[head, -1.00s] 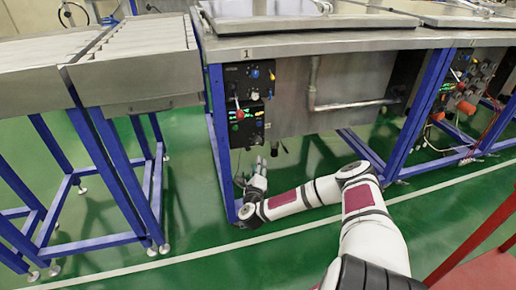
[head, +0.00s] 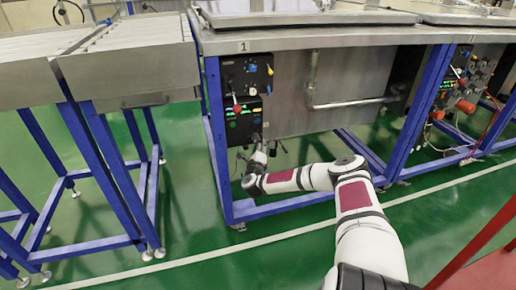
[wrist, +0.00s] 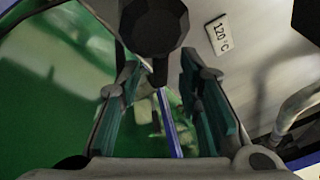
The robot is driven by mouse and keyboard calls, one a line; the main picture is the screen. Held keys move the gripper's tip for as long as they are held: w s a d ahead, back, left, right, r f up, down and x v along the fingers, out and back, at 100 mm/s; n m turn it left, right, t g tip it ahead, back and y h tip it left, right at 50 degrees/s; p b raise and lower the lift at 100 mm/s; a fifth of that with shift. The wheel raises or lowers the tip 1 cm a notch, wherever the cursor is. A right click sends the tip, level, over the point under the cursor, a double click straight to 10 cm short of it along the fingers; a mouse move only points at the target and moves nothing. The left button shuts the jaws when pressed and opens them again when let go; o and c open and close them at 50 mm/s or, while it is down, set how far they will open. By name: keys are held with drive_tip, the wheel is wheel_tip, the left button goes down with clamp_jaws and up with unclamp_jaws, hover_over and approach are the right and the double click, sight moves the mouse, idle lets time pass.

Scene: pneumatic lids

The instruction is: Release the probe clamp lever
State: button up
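My gripper (head: 261,158) is low in front of the station, just below the black control panels (head: 243,120). In the wrist view my gripper (wrist: 162,100) is open, its two teal-padded fingers apart with nothing visibly held. A dark faceted knob-like part (wrist: 153,25) is at the top of the wrist view, above and partly between the fingers. I cannot tell whether it is the probe clamp lever or whether anything touches it. A red-tipped lever (head: 237,106) shows on the panels in the head view. No probe is clearly recognisable.
A bent metal pipe (head: 345,104) runs right of the panels. A blue frame leg (head: 219,140) stands close left of my gripper. Green floor (head: 300,240) is clear in front.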

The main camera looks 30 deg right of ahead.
clamp_jaws()
drive_tip(key=shift+r+n, duration=0.15)
drive_tip(key=shift+n, duration=0.15)
drive_tip(key=shift+s+d+r+n+t+b, duration=0.15)
drive_tip(key=shift+r+n+t+b, duration=0.35)
drive_tip(key=shift+n, duration=1.25)
drive_tip(key=shift+w+d+r+n+t+b, duration=0.15)
drive_tip(key=shift+r+n+t, duration=0.7)
drive_tip(key=shift+n, duration=0.95)
drive_tip(key=shift+s+d+r+n+t+b, duration=0.1)
drive_tip(key=shift+r+n+t+b, duration=0.45)
drive_tip(key=shift+n, duration=1.2)
drive_tip(key=shift+y, duration=0.3)
unclamp_jaws()
